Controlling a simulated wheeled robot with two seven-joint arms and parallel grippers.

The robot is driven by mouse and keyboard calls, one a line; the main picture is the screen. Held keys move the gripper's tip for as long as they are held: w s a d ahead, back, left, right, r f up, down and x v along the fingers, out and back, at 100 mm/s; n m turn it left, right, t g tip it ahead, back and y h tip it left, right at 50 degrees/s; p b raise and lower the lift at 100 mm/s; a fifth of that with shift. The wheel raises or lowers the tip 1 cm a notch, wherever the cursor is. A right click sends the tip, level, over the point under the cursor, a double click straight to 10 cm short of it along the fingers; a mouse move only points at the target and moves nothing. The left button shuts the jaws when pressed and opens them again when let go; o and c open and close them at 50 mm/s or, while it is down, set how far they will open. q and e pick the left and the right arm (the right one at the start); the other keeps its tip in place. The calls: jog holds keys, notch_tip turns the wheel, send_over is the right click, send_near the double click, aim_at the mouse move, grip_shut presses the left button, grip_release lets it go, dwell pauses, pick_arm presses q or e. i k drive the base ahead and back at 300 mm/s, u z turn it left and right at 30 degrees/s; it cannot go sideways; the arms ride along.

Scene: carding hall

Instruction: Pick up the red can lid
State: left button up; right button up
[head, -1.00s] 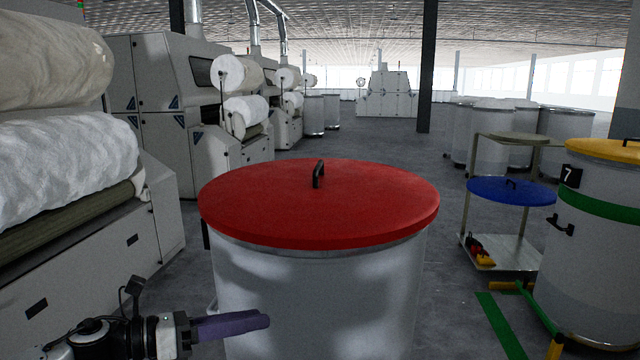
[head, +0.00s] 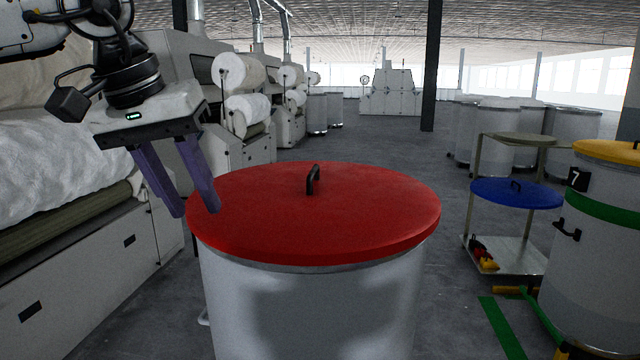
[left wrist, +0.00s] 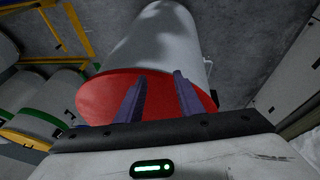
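The red can lid (head: 330,225) lies flat on top of a large pale can (head: 310,310) in front of me. It has a small black handle (head: 313,179) on its top. In the left wrist view the red lid (left wrist: 95,98) shows behind the fingers, with the can (left wrist: 155,45) beyond it. My left gripper (head: 197,214) is open and empty, its two purple fingers pointing down at the lid's left edge, well left of the handle. The left gripper also shows in the left wrist view (left wrist: 159,77), fingers apart. My right gripper is not in view.
A carding machine with white rolls (head: 55,165) stands close on the left. On the right are a trolley (head: 515,255) with a blue lid (head: 515,193) and a can with a yellow lid (head: 610,151). Grey floor is clear behind the red-lidded can.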

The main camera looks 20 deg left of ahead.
aim_at(313, 213)
jog(key=i, duration=1.3)
